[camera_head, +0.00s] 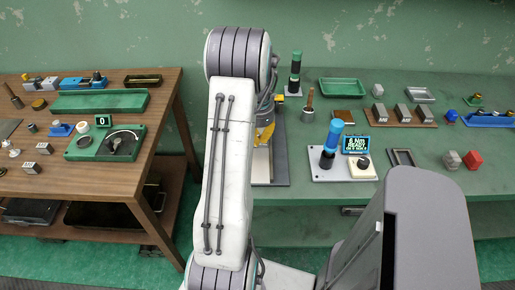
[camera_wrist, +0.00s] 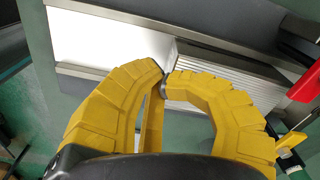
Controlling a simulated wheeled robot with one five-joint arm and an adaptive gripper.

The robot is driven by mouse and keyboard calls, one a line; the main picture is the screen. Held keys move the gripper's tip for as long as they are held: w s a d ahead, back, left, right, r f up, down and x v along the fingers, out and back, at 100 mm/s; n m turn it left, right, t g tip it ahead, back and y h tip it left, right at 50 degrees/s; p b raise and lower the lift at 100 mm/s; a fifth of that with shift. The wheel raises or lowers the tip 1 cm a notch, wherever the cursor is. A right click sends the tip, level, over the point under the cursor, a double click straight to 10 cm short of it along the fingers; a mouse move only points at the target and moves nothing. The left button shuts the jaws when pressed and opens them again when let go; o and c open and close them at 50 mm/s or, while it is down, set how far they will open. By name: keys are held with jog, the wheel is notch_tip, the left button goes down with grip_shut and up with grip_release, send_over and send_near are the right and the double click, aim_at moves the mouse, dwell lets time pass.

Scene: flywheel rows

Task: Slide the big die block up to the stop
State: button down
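My gripper (camera_wrist: 163,81) has yellow fingers that curve in until their tips meet, with nothing visible between them. In the wrist view the tips are over the near side of a metal fixture. A smooth bright metal block or plate (camera_wrist: 90,42) lies to the left of the tips, and a ridged grey metal piece (camera_wrist: 222,68) lies to the right. I cannot tell for sure which is the big die block, or which part is the stop. Contact with the fingers cannot be told. In the head view my arm hides most of the fixture plate (camera_head: 279,174); a yellow finger shows above it.
A red part (camera_wrist: 304,84) and a dark part (camera_wrist: 298,40) are near the fixture's right end. On the green bench, a blue-topped post (camera_head: 329,146) and a small display (camera_head: 383,144) stand right of the fixture. A wooden table (camera_head: 150,200) with trays stands left.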

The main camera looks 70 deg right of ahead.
jog(key=shift+w+d+f+p, duration=0.1)
jog(key=shift+w+d+p, duration=0.35)
jog(key=shift+d+p, duration=0.65)
jog(key=shift+w+d+p, duration=0.45)
jog(key=shift+d+p, duration=0.05)
jog(key=shift+d, duration=1.15)
jog(key=shift+w+d+f+p, duration=0.1)
jog(key=shift+w+d+p, duration=0.35)
jog(key=shift+d+p, duration=0.65)
jog(key=shift+d+b, duration=0.25)
jog(key=shift+b, duration=0.1)
jog(key=shift+s+a+f+b, duration=0.2)
jog(key=shift+s+a+b, duration=0.1)
jog(key=shift+a+b, duration=0.35)
jog(key=shift+s+a+b, duration=0.25)
jog(key=shift+a+b, duration=0.1)
jog(key=shift+a, duration=0.45)
jog(key=shift+r, duration=0.1)
jog(key=shift+w+r+p, duration=0.1)
jog(key=shift+r+p, duration=0.45)
jog(key=shift+r, duration=0.1)
jog(key=shift+d+r+p, duration=0.15)
jog(key=shift+r+p, duration=2.15)
jog(key=shift+r, duration=1.25)
